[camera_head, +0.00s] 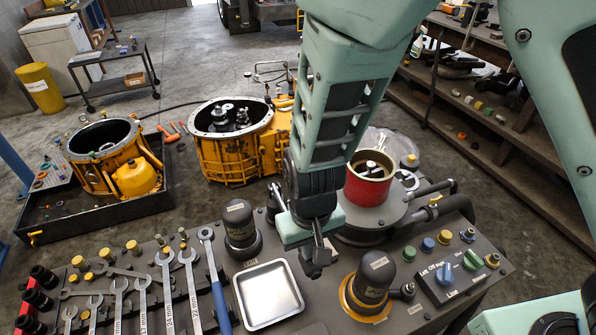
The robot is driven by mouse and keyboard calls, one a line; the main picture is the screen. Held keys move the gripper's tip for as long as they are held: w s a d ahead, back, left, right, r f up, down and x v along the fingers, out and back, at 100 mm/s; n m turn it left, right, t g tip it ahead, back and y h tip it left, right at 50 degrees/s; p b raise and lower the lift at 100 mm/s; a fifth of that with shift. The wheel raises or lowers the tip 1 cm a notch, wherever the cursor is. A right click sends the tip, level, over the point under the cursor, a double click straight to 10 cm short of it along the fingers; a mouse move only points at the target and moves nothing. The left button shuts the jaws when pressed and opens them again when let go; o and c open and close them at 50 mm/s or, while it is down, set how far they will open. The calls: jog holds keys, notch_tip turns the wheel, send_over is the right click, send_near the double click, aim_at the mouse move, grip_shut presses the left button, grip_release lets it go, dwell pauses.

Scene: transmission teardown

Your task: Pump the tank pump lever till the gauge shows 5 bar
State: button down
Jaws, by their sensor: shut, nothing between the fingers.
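My gripper (317,268) is shut and empty, pointing down over the dark bench between a metal tray and a dark domed unit. A round grey tank-like unit (384,222) stands behind my gripper, with a red can (368,182) on top. Dark pipes or handles (432,188) stick out on its right side. I cannot tell whether one of them is the pump lever. My arm hides part of this unit. I cannot make out a gauge face or its reading.
Yellow housings (215,155) (85,178) stand beyond. Shelves (490,140) line the right; open floor lies behind.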

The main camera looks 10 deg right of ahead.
notch_tip(320, 180, up, 6)
jog(key=p, duration=0.5)
jog(key=shift+r, duration=0.25)
jog(key=shift+f, duration=0.1)
jog(key=shift+s, duration=0.2)
jog(key=s+d+r+n+b, duration=0.4)
jog(key=s+d+r+b, duration=0.3)
jog(key=s+b, duration=0.3)
jog(key=shift+s+d+n+y, duration=0.3)
jog(key=shift+s+d, duration=0.2)
jog(key=shift+d, duration=0.05)
jog(key=shift+r, duration=0.15)
